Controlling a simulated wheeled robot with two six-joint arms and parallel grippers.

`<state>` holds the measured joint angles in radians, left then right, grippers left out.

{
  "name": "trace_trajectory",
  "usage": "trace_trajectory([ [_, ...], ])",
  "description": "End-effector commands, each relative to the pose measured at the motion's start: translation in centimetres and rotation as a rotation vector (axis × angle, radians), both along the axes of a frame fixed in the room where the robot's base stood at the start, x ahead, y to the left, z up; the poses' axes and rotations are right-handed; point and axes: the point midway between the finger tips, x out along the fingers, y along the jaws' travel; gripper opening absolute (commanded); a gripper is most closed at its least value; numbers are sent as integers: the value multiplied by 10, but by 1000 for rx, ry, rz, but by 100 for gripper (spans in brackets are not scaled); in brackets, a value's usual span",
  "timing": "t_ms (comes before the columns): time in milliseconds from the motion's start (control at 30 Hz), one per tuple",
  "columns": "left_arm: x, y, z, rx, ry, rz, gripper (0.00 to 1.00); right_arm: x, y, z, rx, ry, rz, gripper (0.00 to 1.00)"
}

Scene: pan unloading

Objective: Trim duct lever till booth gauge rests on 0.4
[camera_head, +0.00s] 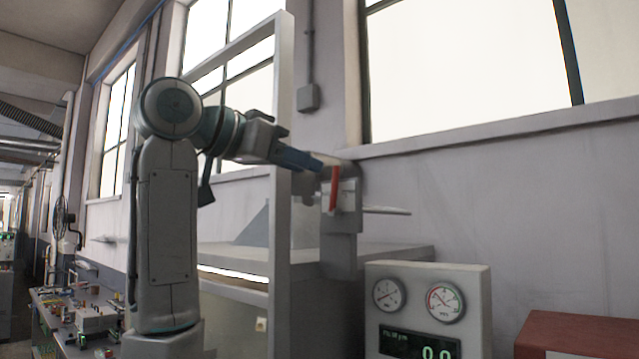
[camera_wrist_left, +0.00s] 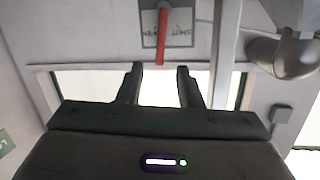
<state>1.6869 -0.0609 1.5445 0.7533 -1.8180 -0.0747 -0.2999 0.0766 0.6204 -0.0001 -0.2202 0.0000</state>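The red duct lever (camera_head: 334,188) hangs nearly straight down on a grey duct fitting (camera_head: 343,225) by the wall. In the left wrist view the lever (camera_wrist_left: 161,35) lies in front of a plate with blurred lettering. My left gripper (camera_head: 316,163) is close to the lever in the head view. In the left wrist view my left gripper (camera_wrist_left: 160,69) is open, its fingertips on either side of the lever's free end; contact cannot be told. The gauge panel (camera_head: 474,290) has a left dial (camera_head: 389,295), a right dial (camera_head: 445,303) and a display (camera_head: 420,344) showing 0.0. My right gripper is out of view.
A grey upright post (camera_head: 280,200) stands beside my left arm. A bench-like cabinet (camera_head: 235,285) is below the lever. A reddish-brown box (camera_head: 575,336) is at lower right. A cluttered table (camera_head: 70,310) is at far left. The wall right of the lever is clear.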

Motion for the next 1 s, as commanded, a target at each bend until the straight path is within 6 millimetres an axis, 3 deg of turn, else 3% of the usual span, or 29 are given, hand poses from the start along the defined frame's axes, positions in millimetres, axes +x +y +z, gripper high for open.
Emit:
trace_trajectory([
  [33,-8,9,-2,0,-4,3,33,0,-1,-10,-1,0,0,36],
  [300,-33,34,8,-1,-1,1,33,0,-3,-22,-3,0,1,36],
  [1000,-36,37,10,0,0,0,33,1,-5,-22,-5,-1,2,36],
])
